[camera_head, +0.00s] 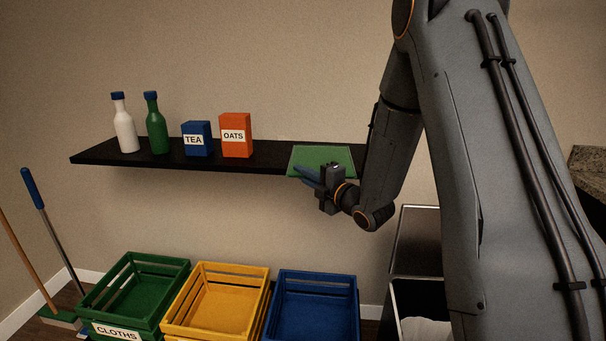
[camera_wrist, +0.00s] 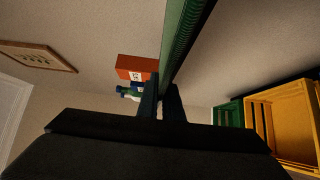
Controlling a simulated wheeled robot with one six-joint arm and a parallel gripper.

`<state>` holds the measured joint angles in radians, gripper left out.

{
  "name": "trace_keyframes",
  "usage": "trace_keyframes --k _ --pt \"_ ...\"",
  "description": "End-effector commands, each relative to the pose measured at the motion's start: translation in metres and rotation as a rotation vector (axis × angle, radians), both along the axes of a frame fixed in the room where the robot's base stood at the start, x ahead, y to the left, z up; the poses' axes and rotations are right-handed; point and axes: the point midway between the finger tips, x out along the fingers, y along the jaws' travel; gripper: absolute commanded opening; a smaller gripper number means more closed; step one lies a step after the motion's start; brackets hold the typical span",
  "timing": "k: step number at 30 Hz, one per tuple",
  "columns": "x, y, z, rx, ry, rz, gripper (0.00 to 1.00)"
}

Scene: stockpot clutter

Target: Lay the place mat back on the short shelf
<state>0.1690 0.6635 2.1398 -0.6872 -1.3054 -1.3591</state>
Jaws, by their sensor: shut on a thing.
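The green place mat (camera_head: 322,159) is at the right part of the black shelf (camera_head: 268,159), close to its surface; I cannot tell whether it touches. My gripper (camera_head: 308,176) is at the mat's front edge and shut on it. In the wrist view the mat (camera_wrist: 186,38) shows nearly edge-on between the fingertips of my gripper (camera_wrist: 160,92). The shelf's right end is hidden behind my arm.
On the shelf stand a white bottle (camera_head: 124,130), a green bottle (camera_head: 155,130), a blue TEA box (camera_head: 197,140) and an orange OATS box (camera_head: 236,136), left of the mat. Below are green (camera_head: 178,277), yellow (camera_head: 216,270) and blue (camera_head: 316,278) crates. An open bin (camera_head: 418,240) stands lower right.

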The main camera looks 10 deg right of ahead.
Motion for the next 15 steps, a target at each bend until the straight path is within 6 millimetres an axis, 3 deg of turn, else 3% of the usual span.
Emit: trace_keyframes --k 1,3,5,15 --pt "0.0004 -0.0001 -0.0024 0.000 0.000 0.000 0.00" --pt "0.0000 -0.0001 -0.0014 0.000 0.000 0.000 0.18" --pt "0.0000 -0.0001 -0.0012 0.000 0.000 0.000 0.25" --pt "-0.0003 -0.0001 -0.0009 0.000 0.001 0.000 0.25"
